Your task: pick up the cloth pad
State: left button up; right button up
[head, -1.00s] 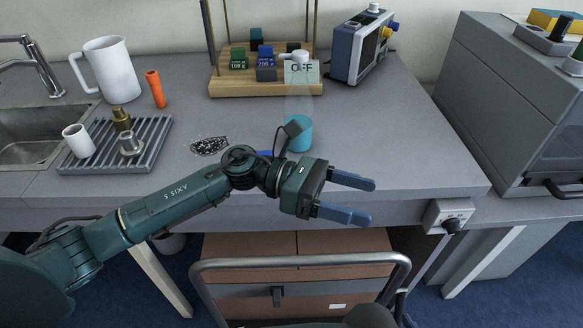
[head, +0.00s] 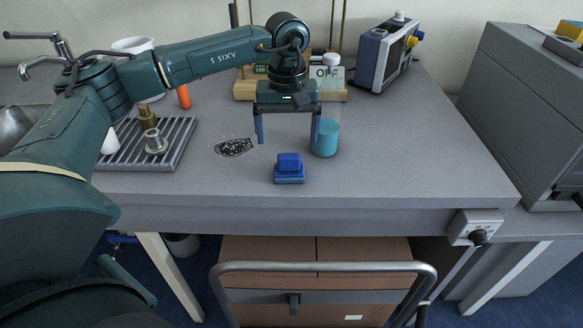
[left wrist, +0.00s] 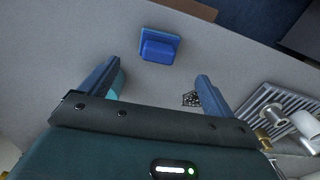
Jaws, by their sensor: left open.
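The cloth pad (head: 289,175) is blue, with a flat base and a raised block on top. It lies on the grey bench near the front edge. In the left wrist view the pad (left wrist: 159,47) shows beyond my fingertips, near the top middle. My left gripper (head: 288,141) is open and empty, fingers pointing down, above the bench and behind the pad in the head view. In the left wrist view my gripper (left wrist: 155,75) has its fingers spread, with nothing between them. My right gripper is out of view.
A dark speckled patch (head: 234,147) lies on the bench to the left. A ribbed rack (head: 180,148) with metal fittings stands farther left. A wooden stand (head: 334,93) is behind. The bench right of the cup is clear.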

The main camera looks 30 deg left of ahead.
aim_at(288, 155)
pick_arm(q)
jog(key=f, duration=0.4)
jog(key=f+p, duration=0.1)
jog(key=f, duration=0.3)
jog(key=shift+s+d+f, duration=0.1)
jog(key=shift+d+f, duration=0.1)
jog(key=shift+f, duration=0.05)
jog(key=shift+c, duration=0.4)
jog(key=c, duration=1)
jog(key=shift+r, duration=0.1)
